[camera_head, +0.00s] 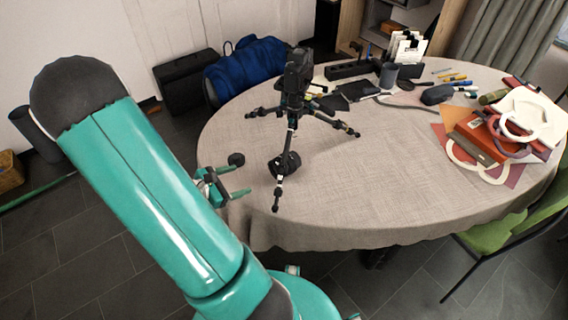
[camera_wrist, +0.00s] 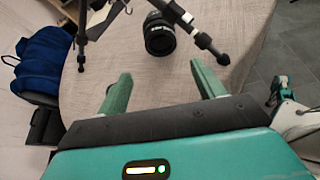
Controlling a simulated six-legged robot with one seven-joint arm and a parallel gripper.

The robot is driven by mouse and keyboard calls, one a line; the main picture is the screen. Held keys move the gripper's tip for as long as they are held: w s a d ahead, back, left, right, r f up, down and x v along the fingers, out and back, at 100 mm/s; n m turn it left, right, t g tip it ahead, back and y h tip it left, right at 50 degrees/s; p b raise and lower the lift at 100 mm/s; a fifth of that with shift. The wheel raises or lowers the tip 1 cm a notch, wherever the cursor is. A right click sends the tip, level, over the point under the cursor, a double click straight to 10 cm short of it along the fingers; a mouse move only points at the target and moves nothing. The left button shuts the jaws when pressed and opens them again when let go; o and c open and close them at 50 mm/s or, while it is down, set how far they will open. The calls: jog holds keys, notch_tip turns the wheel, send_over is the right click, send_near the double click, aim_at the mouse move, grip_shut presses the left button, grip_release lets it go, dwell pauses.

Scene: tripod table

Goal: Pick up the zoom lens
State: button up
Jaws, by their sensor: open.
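The zoom lens (camera_wrist: 159,36) is a short black cylinder on the table (camera_wrist: 235,25). In the wrist view it lies beyond my open fingertips, between the tripod's legs. In the head view the lens (camera_head: 283,163) is partly hidden behind a leg of the black tripod (camera_head: 290,120), which stands on the table with a camera (camera_head: 298,72) on top. My gripper (camera_head: 242,176) is open and empty at the table's left edge, left of the lens and apart from it. In the wrist view my gripper (camera_wrist: 160,88) has its two green fingers spread wide.
One tripod leg foot (camera_wrist: 213,48) is close to the lens, near my right finger. A blue bag (camera_head: 245,68) lies beyond the table's left side. Red and orange folders (camera_head: 480,135) lie on the right. The table's front middle is clear.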

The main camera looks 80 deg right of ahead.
aim_at(275, 169)
jog(key=x, duration=1.4)
jog(key=shift+s+d+f, duration=0.1)
jog(key=shift+s, duration=0.05)
jog(key=shift+c, duration=0.5)
grip_shut()
dwell(0.5)
jog(key=shift+w+a, duration=0.3)
jog(key=shift+a, duration=0.05)
jog(key=shift+w+a, duration=0.2)
jog(key=shift+a, duration=0.05)
